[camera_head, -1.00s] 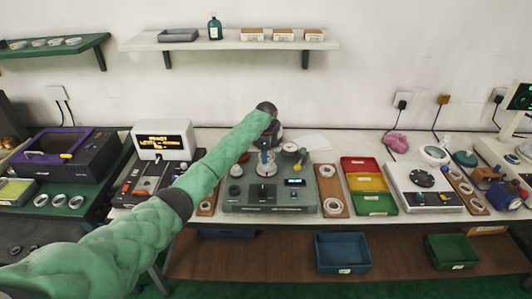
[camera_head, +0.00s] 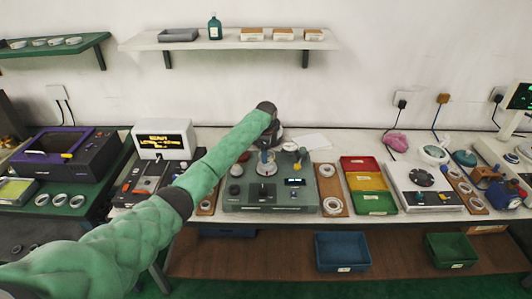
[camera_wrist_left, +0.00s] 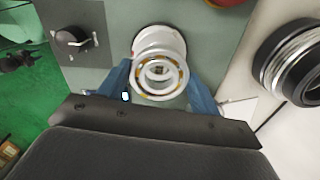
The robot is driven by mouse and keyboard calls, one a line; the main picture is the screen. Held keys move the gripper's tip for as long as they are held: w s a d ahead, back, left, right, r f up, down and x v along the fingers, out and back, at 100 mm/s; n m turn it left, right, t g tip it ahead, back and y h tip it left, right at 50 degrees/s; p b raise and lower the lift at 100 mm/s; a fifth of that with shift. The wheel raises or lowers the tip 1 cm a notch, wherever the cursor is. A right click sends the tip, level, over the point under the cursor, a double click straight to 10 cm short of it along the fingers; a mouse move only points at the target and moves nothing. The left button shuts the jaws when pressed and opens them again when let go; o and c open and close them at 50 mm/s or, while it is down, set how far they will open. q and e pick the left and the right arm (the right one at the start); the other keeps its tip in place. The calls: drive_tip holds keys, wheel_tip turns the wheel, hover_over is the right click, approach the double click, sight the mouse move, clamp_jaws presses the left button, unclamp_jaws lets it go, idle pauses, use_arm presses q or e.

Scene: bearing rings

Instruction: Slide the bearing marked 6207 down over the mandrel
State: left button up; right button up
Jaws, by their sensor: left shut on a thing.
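The bearing (camera_wrist_left: 160,74) is a pale ring with an orange-dotted ball race, seen face-on in the left wrist view. Its marking is not readable. The blue fingers of my left gripper (camera_wrist_left: 159,88) are shut on it from both sides. A white round stepped part, apparently the mandrel (camera_wrist_left: 158,36), shows just behind the ring; how far the ring is over it I cannot tell. In the head view my left gripper (camera_head: 266,157) is over the grey-green press base (camera_head: 240,200), and the white part (camera_head: 266,169) is just below it. My right gripper is not in view.
A dial gauge (camera_head: 290,147) stands close right of the gripper. Wooden boards with rings flank the base, one at the right (camera_head: 330,184). Red, yellow and green trays (camera_head: 367,184) stand further right. A black knob (camera_wrist_left: 72,40) sits on the base.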

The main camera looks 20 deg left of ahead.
use_arm(q)
drive_tip(key=shift+f, duration=0.85)
idle(0.7)
drive_tip(key=shift+f, duration=0.55)
idle(0.5)
drive_tip(key=o, duration=1.3)
